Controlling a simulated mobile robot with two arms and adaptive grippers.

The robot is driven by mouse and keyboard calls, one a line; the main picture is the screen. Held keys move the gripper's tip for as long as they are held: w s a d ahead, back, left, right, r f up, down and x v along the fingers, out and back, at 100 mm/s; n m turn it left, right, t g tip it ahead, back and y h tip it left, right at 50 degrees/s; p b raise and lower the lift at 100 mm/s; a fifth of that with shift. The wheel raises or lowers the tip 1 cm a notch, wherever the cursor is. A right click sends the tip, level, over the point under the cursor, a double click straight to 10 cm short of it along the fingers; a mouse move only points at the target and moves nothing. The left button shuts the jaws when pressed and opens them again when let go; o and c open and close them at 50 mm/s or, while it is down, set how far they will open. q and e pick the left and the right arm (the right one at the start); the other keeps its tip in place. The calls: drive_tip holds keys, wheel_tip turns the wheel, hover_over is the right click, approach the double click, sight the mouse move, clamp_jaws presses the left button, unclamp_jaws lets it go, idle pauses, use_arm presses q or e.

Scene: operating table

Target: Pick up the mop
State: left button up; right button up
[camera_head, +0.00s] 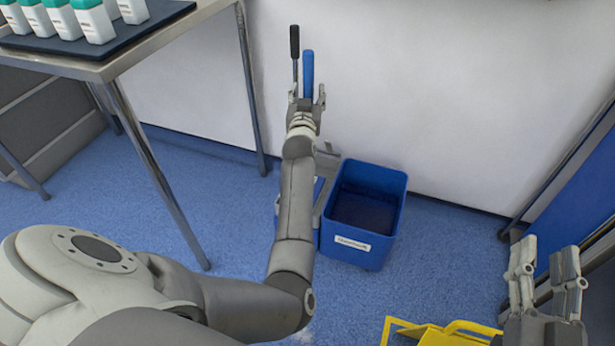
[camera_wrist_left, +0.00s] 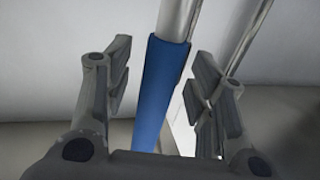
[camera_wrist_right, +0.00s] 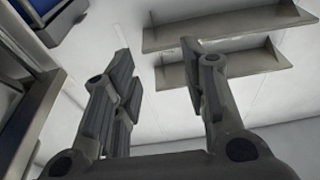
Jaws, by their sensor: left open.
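The mop's blue handle (camera_head: 308,72) stands nearly upright by the wall, its lower part hidden behind my left arm. My left gripper (camera_head: 306,97) is open at the handle. In the left wrist view, the blue grip (camera_wrist_left: 160,90) with a pale pole above it runs between the two fingers of my left gripper (camera_wrist_left: 161,75), with gaps visible on both sides. The mop head is hidden. My right gripper (camera_head: 545,262) is at the lower right, open and empty, away from the mop; it also shows in the right wrist view (camera_wrist_right: 157,65).
A blue labelled bucket (camera_head: 345,240) stands on the floor right of my left arm. A thin rod with a black grip (camera_head: 294,42) rises beside the mop handle. A metal table (camera_head: 150,50) with several bottles is at left. A yellow object (camera_head: 440,332) lies at the bottom.

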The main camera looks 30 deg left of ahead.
use_arm(q)
drive_tip(key=shift+w+a, duration=0.15)
drive_tip(key=shift+w, duration=0.2)
use_arm(e)
drive_tip(key=shift+w+a+r+t, duration=0.15)
drive_tip(key=shift+a+r+t, duration=0.1)
drive_tip(key=shift+r+t, duration=0.25)
drive_tip(key=shift+r, duration=0.1)
use_arm(q)
drive_tip(key=c, duration=1)
drive_tip(key=shift+r, duration=0.2)
drive_tip(key=shift+c, duration=0.6)
